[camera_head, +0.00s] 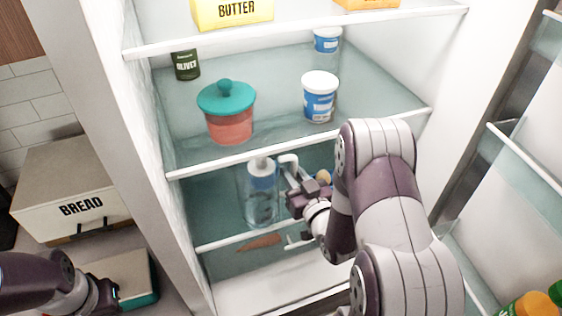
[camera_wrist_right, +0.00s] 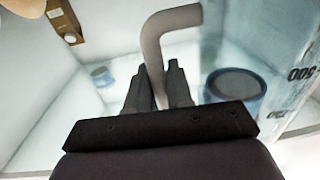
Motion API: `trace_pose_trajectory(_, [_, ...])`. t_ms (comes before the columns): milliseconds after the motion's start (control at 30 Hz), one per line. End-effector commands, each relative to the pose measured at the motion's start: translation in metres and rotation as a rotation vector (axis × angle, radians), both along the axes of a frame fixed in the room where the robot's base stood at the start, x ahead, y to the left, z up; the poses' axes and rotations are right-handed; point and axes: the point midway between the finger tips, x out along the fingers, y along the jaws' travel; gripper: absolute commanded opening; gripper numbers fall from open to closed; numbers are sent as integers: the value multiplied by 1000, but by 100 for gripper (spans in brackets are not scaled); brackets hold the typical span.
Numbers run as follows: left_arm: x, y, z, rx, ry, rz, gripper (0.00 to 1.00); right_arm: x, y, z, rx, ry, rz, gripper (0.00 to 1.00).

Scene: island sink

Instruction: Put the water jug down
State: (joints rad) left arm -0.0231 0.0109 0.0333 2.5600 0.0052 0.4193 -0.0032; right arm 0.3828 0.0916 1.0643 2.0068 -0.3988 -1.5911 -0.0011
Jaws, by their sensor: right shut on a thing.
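The water jug (camera_head: 262,200) is clear with a pale lid and handle, in the fridge's lower compartment. Its marked side (camera_wrist_right: 300,75) shows at the right of the right wrist view. My right gripper (camera_head: 297,190) is beside it, shut on its grey-white handle (camera_wrist_right: 155,70), which passes between the fingers (camera_wrist_right: 154,88). The jug looks roughly upright; I cannot tell whether its base touches the shelf. My left gripper (camera_head: 108,295) is low at the left, outside the fridge; its fingers are unclear.
A teal-lidded red container (camera_head: 228,116) and a blue-white tub (camera_head: 320,97) stand on the shelf above. A carrot (camera_head: 260,241) lies below the jug. A bread box (camera_head: 75,190) stands outside at left. The open door (camera_head: 520,150) is at right.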

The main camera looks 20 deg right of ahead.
Motion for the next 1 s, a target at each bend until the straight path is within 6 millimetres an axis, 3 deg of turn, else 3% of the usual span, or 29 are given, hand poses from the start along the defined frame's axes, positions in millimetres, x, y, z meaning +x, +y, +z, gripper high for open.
trace_pose_trajectory(100, [0,0,13,0,0,0,0,36,1,5,0,-3,3,0])
trace_pose_trajectory(300, [0,0,19,0,0,0,0,68,1,2,1,-3,-1,0])
trace_pose_trajectory(533, [0,0,27,0,0,0,0,71,1,-30,1,1,-1,0])
trace_pose_trajectory(933, [0,0,21,0,0,0,0,70,1,-39,0,-2,-1,0])
trace_pose_trajectory(967, [0,0,21,0,0,0,0,70,1,-40,0,1,-1,24])
trace_pose_trajectory(1000, [0,0,23,0,0,0,0,70,1,-39,0,1,-1,37])
